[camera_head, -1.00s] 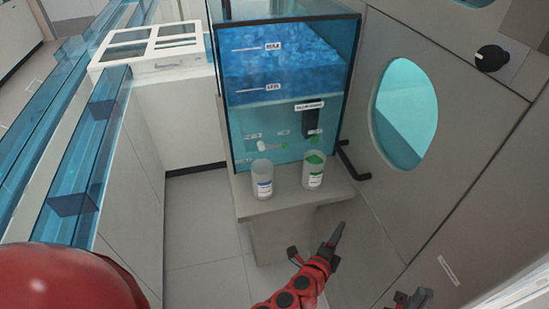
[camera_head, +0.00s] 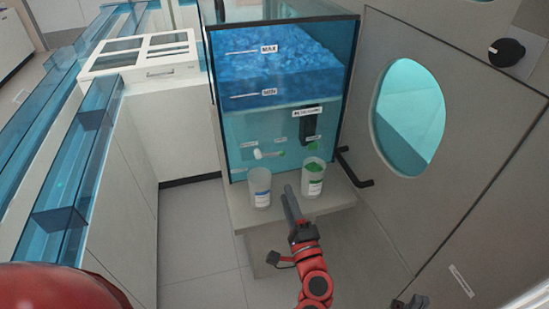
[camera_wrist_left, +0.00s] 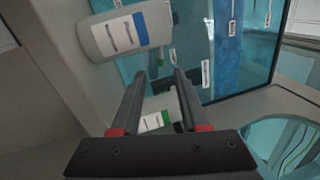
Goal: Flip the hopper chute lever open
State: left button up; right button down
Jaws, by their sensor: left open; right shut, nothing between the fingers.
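The hopper (camera_head: 235,120) is a clear tank with blue contents at the top, marked MAX and MIN. My left gripper (camera_head: 290,190) reaches up between two cups, short of the lever. In the left wrist view its fingers (camera_wrist_left: 159,75) are open and apart, with nothing held. A small green part (camera_wrist_left: 160,60) shows beyond them. My right gripper (camera_head: 411,303) is only partly in view at the bottom right edge.
A dark bent handle (camera_head: 353,170) sticks out right of the tank.

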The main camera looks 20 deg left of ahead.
aim_at(273, 155)
pick_arm(q)
jog(key=p+x, duration=0.2)
jog(key=x, duration=0.9)
jog(key=shift+r, duration=0.1)
jog(key=shift+p+x, duration=0.3)
jog(key=shift+x, duration=0.45)
grip_shut()
